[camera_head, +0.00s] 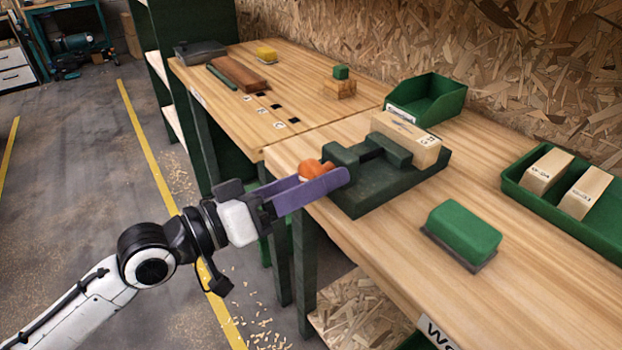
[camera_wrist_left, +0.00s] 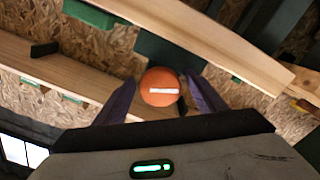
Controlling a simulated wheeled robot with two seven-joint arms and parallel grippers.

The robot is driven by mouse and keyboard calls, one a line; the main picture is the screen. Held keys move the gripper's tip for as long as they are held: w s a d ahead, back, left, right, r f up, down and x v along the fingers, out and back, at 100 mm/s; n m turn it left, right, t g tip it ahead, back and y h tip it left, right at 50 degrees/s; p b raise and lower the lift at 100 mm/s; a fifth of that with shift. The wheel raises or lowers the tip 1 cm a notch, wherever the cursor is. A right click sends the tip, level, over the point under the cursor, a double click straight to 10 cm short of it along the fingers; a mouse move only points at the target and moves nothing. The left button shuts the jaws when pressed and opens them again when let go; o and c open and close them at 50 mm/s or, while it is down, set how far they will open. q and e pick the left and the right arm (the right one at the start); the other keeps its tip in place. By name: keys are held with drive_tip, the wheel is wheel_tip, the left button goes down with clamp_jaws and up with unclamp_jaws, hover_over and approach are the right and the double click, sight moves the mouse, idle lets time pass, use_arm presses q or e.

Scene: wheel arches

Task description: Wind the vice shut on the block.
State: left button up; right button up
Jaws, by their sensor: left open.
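The dark green vice (camera_head: 395,190) sits at the front edge of the workbench. A pale wooden block (camera_head: 408,137) with a label stands at its far side, behind the green jaw (camera_head: 385,150); I cannot tell whether the jaw touches it. The orange knob (camera_head: 315,171) is at the vice's near end. My left gripper (camera_head: 327,178) is open, its purple fingers on either side of the knob. In the left wrist view the round knob (camera_wrist_left: 159,87) with a white bar lies between the fingers, with gaps visible. My right gripper is out of view.
A green-topped block (camera_head: 465,228) lies on the bench right of the vice. A green tray (camera_head: 520,190) holds two pale blocks, and an open green bin (camera_head: 428,98) stands behind. A second bench (camera_head: 300,75) carries small items.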

use_arm(q)
drive_tip(key=shift+a, duration=0.15)
drive_tip(key=b+v, duration=0.2)
drive_tip(key=v, duration=0.8)
idle(0.4)
wheel_tip(320, 180, down, 19)
drive_tip(key=s+a+n+t+y+p, duration=0.1)
drive_tip(key=s+a+n+y+p, duration=0.1)
drive_tip(key=y+p, duration=0.4)
drive_tip(key=s+a+f+g+y, duration=0.3)
drive_tip(key=s+f+y, duration=0.3)
drive_tip(key=s+f, duration=0.5)
wheel_tip(320, 180, down, 3)
drive_tip(key=shift+s+a+f+p, duration=0.25)
drive_tip(key=shift+s+a+p, duration=0.15)
drive_tip(key=shift+a, duration=0.25)
